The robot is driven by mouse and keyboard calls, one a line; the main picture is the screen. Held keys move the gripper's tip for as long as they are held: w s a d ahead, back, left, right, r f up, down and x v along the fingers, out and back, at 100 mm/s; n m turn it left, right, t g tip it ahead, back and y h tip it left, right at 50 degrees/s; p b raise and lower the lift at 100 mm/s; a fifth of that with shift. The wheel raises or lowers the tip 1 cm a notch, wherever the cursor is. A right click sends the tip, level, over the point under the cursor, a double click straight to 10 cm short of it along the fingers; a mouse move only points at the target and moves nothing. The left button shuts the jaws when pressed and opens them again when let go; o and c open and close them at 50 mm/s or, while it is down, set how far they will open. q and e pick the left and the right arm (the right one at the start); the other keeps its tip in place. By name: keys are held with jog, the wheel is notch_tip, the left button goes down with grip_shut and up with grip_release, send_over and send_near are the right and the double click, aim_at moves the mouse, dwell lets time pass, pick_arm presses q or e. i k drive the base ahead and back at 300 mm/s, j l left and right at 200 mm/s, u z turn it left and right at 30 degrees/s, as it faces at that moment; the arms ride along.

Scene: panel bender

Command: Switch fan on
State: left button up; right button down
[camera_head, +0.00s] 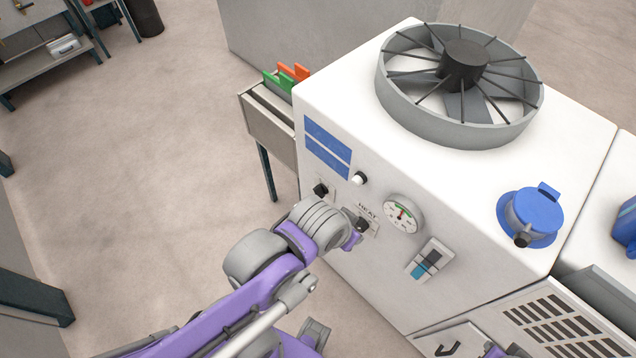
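A round grey fan (512,128) with a dark hub sits on top of the white machine cabinet (465,205). On the cabinet's front is a black knob (320,189), with a white-capped knob (359,179) to its upper right. A label reading HEAT (367,211) is lower down, beside a dark knob (362,225). My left gripper (354,239) is at the front panel, close to the HEAT knob. Whether it touches the knob, and its finger opening, cannot be made out. A small purple and black part at the bottom edge may be my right gripper (497,351).
A round gauge (403,214) and a blue-grey rocker switch (430,260) are right of the HEAT label. A blue cap (536,211) sits on the cabinet top. A side tray (270,125) stands left of the cabinet.

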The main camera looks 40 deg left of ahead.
aim_at(321, 189)
jog(key=k+l+u, duration=0.15)
jog(key=u, duration=1.25)
jog(key=i, duration=0.25)
